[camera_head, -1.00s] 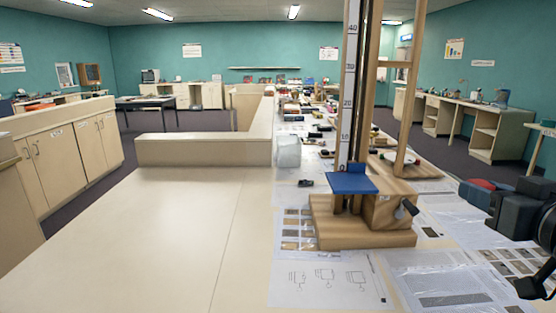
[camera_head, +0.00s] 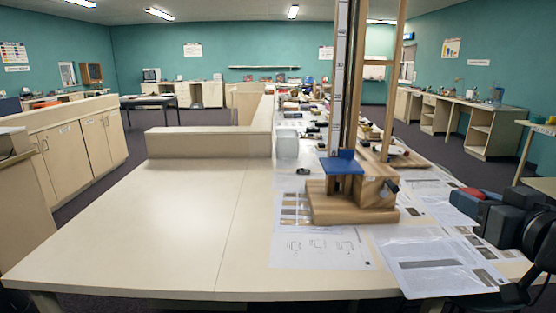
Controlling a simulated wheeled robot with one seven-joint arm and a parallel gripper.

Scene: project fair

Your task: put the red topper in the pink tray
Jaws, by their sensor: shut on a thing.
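My gripper (camera_head: 466,202) is at the right, dark grey, above the papers on the right side of the table. It is shut on a small red thing, which looks like the red topper (camera_head: 472,192). Only the top of the red thing shows; its shape is partly hidden by the gripper. I cannot make out a pink tray in this view; small items far down the table are too small to tell apart.
A tall wooden stand (camera_head: 352,205) with a ruler and blue plate (camera_head: 342,165) rises left of my gripper. Printed sheets (camera_head: 430,262) lie around it. A translucent tub (camera_head: 287,144) stands behind. The left part of the pale table (camera_head: 150,225) is bare.

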